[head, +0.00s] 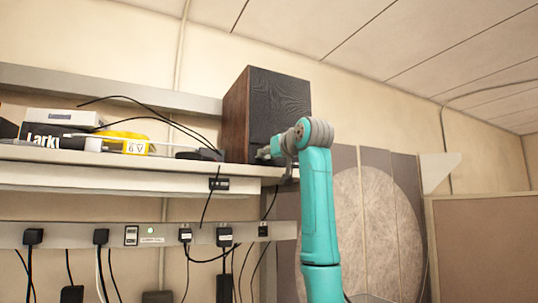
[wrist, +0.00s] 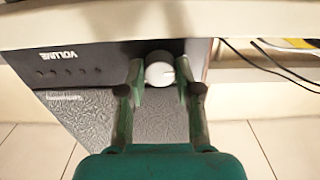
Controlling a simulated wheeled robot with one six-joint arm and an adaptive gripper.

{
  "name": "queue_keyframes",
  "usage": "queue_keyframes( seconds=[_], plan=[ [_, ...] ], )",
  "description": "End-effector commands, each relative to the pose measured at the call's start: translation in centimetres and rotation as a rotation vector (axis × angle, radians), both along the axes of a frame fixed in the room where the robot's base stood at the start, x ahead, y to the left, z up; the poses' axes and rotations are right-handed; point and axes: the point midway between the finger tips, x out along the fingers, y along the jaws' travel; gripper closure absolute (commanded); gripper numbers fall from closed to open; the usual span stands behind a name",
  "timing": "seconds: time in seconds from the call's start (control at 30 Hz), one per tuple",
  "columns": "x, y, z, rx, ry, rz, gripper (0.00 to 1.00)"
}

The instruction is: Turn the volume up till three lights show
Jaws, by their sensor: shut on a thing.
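The speaker (head: 280,100) is a dark box with a wooden side, standing on the shelf at the centre of the head view. The wrist view shows its front panel (wrist: 75,65) upside down, with the word VOLUME and a row of several small indicator lights (wrist: 68,72). All of them look dark. The pale round volume knob (wrist: 158,74) sits beside them. My gripper (wrist: 160,80) has one finger on each side of the knob and is shut on it. In the head view my gripper (head: 268,153) is at the speaker's lower front, partly hidden by my arm.
The shelf (head: 100,157) also holds a yellow item (head: 125,142), a white box (head: 62,117) and loose black cables (head: 160,119) left of the speaker. Below is a power strip (head: 150,235) with several plugs. A brown partition (head: 480,245) stands at right.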

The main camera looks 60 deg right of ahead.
Motion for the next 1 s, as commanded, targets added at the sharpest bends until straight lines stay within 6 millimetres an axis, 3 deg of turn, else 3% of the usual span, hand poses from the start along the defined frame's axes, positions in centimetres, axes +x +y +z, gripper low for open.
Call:
queue_keyframes(
  seconds=[0.37, 1.0],
  plan=[
    [0.03, 0.01, 0.02, 0.100, -0.063, 0.001, 1.00],
    [0.01, 0.00, 0.05, 0.594, -0.366, 0.001, 1.00]
  ],
)
